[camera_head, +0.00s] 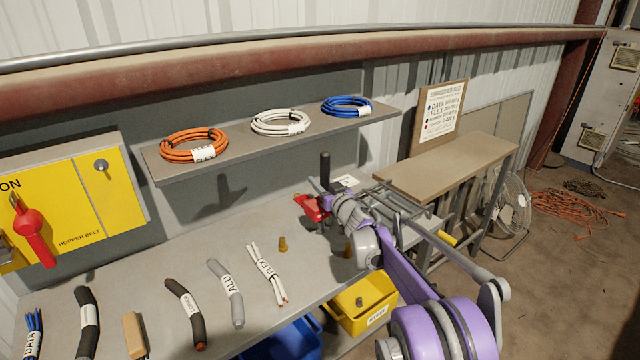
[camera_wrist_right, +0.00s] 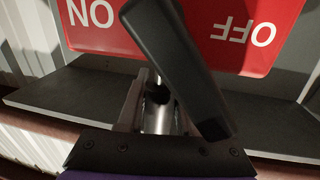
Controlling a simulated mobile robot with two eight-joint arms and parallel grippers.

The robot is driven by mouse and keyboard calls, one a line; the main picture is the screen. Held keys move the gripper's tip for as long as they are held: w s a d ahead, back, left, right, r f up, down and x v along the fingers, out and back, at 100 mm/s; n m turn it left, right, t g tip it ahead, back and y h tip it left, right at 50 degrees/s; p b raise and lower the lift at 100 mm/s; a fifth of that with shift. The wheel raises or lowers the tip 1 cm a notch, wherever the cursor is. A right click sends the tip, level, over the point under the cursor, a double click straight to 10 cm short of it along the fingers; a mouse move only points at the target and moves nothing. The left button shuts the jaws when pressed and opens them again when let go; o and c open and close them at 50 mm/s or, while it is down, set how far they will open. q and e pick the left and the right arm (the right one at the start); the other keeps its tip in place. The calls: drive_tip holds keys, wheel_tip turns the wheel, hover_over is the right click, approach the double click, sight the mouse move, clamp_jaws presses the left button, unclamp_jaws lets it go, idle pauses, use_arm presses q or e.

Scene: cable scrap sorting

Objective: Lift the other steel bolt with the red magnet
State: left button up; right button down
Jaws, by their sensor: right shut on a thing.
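The red magnet (camera_head: 311,207), with an upright black handle (camera_head: 324,170), is in my right gripper (camera_head: 330,206) above the back part of the bench. In the right wrist view the magnet's red plate (camera_wrist_right: 185,30) carries the words ON and OFF, upside down. Its black lever (camera_wrist_right: 178,70) slants across the picture. The gripper fingers (camera_wrist_right: 150,108) are shut around a metal post below the lever. I cannot make out a steel bolt in either view; the magnet's underside is hidden. My left gripper is not in view.
Cable pieces, including the ALU piece (camera_head: 226,292) and FLEX piece (camera_head: 267,273), lie along the bench (camera_head: 190,262). A small brass-coloured piece (camera_head: 283,244) stands near them. A yellow bin (camera_head: 362,306) and blue bin (camera_head: 285,341) sit at the front. A shelf (camera_head: 225,155) with coils overhangs the back.

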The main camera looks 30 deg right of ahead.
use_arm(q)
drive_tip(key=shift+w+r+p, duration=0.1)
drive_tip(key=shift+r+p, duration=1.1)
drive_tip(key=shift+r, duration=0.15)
use_arm(e)
drive_tip(key=shift+r, duration=2.25)
drive_tip(key=shift+s, duration=0.1)
